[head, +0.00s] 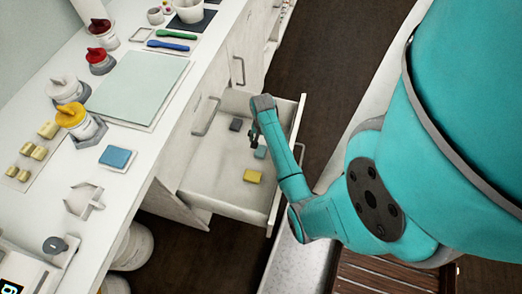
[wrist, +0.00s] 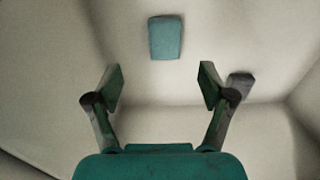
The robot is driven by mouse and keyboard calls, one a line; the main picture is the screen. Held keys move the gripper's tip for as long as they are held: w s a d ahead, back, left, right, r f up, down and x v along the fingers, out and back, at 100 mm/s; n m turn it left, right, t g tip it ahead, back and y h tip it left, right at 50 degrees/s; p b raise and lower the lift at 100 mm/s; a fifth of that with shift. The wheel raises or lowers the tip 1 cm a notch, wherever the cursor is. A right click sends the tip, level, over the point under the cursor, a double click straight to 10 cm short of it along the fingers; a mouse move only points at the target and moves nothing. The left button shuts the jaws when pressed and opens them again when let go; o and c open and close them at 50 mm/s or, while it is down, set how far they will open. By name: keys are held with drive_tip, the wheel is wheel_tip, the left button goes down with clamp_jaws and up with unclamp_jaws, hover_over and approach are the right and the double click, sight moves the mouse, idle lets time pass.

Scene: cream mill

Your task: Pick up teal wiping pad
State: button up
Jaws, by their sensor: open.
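The teal wiping pad (wrist: 165,38) lies flat on the floor of the open drawer. In the head view the pad (head: 260,152) shows partly beside my gripper (head: 254,140), which is inside the drawer. In the wrist view my gripper (wrist: 160,82) is open, its two fingers spread and nothing between them. The pad shows beyond the fingertips, roughly centred between them and apart from them.
The drawer (head: 225,200) also holds a dark grey pad (head: 236,124) and a yellow pad (head: 253,176). The grey pad (wrist: 241,82) is near the right finger in the wrist view. Drawer walls surround my gripper. A blue pad (head: 117,157) lies on the counter.

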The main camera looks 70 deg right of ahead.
sight(261, 150)
wheel_tip(261, 150, down, 4)
drive_tip(key=shift+w+d+f, duration=0.15)
drive_tip(key=shift+w+f, duration=0.05)
drive_tip(key=shift+f, duration=1.15)
drive_tip(key=shift+w+d+f, duration=0.1)
drive_tip(key=shift+w+f, duration=0.05)
drive_tip(key=shift+f, duration=1.15)
drive_tip(key=c, duration=0.9)
